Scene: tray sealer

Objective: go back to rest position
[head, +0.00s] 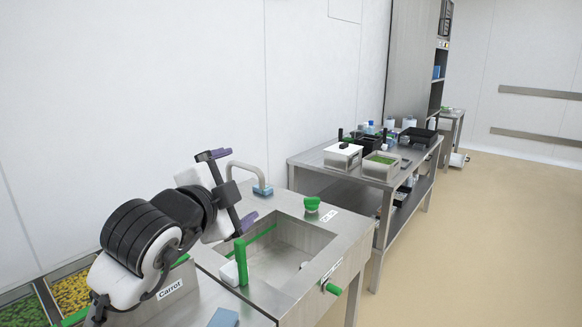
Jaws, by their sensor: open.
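My gripper (235,187) shows in the head view at the end of my white and black arm. Its two fingers are spread wide apart, with nothing between them. It is raised above the left part of the steel sink counter (343,237), near the wall. The arm hides part of the counter and the bins behind it.
The sink basin (290,250) has a green upright handle (241,262), a green knob (312,204) and a tap (250,172). Food bins (72,292) lie at lower left. A steel table (315,156) with containers stands behind. The floor (480,230) at right is clear.

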